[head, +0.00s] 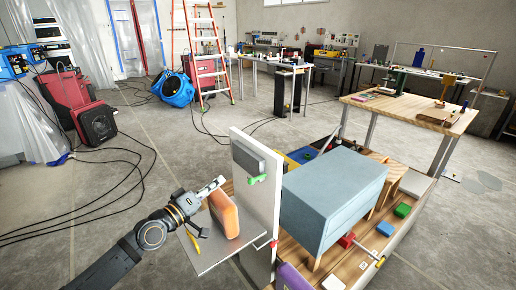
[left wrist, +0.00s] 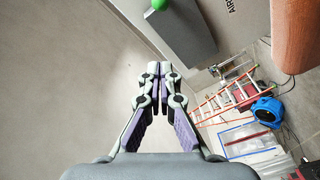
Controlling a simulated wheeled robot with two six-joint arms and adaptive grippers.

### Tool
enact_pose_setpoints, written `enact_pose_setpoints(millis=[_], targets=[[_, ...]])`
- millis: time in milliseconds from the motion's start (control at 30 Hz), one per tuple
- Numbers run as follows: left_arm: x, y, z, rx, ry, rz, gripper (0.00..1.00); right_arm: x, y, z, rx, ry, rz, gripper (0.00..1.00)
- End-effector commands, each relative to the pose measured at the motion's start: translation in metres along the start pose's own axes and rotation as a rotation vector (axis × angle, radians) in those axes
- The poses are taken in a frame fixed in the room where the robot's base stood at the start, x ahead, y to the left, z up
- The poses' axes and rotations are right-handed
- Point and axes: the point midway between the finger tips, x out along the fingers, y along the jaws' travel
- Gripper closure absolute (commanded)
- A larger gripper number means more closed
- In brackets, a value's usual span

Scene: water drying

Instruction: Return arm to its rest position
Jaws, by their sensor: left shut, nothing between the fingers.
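My left gripper (head: 214,187) is at the end of my left arm, which comes in from the lower left. It is shut and empty, just left of the upright white panel (head: 262,218) and by the top of the orange-brown block (head: 224,214). In the left wrist view my gripper's fingertips (left wrist: 158,69) are together. They point toward a grey box (left wrist: 172,32) with a green part (left wrist: 158,4) on it. The orange-brown block (left wrist: 296,35) shows at the right edge of that view. My right gripper is not in view.
The orange-brown block stands on a grey shelf (head: 212,258) with a yellow tool (head: 194,241). A blue-grey cabinet (head: 330,200) stands on a wooden bench right of the panel. Open concrete floor lies to the left, with black cables (head: 70,225) and a blue blower (head: 174,90).

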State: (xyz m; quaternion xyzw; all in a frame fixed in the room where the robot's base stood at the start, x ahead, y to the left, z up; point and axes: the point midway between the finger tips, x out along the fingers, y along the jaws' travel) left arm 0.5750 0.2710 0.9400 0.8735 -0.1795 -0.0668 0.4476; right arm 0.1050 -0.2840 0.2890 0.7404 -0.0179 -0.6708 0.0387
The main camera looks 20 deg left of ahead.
Motion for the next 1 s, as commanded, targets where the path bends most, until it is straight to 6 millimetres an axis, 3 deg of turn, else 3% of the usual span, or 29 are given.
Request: enact_pose_setpoints(millis=[67,133,167,300,433,600,867,900,1000], targets=[[-0.001,-0.001,0.007,0.011,-0.016,-0.005,1.00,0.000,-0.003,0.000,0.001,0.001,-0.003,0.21],[-0.004,-0.004,0.031,0.050,-0.073,-0.025,1.00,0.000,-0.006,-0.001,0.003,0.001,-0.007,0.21],[-0.007,-0.006,0.047,0.081,-0.112,-0.039,1.00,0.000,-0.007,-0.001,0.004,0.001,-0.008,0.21],[-0.039,-0.026,0.145,0.310,-0.379,-0.170,1.00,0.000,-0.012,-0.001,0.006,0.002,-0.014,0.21],[-0.084,-0.052,0.199,0.503,-0.593,-0.344,1.00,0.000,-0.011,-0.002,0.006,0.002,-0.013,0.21],[-0.142,-0.079,0.223,0.636,-0.785,-0.566,1.00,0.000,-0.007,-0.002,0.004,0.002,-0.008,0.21],[-0.235,-0.095,0.228,0.680,-1.017,-0.895,1.00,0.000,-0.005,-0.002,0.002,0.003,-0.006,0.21],[-0.242,-0.099,0.229,0.678,-1.041,-0.926,1.00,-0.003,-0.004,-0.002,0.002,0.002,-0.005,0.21],[-0.236,-0.126,0.239,0.673,-1.051,-0.928,1.00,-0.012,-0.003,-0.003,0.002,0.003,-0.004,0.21]])
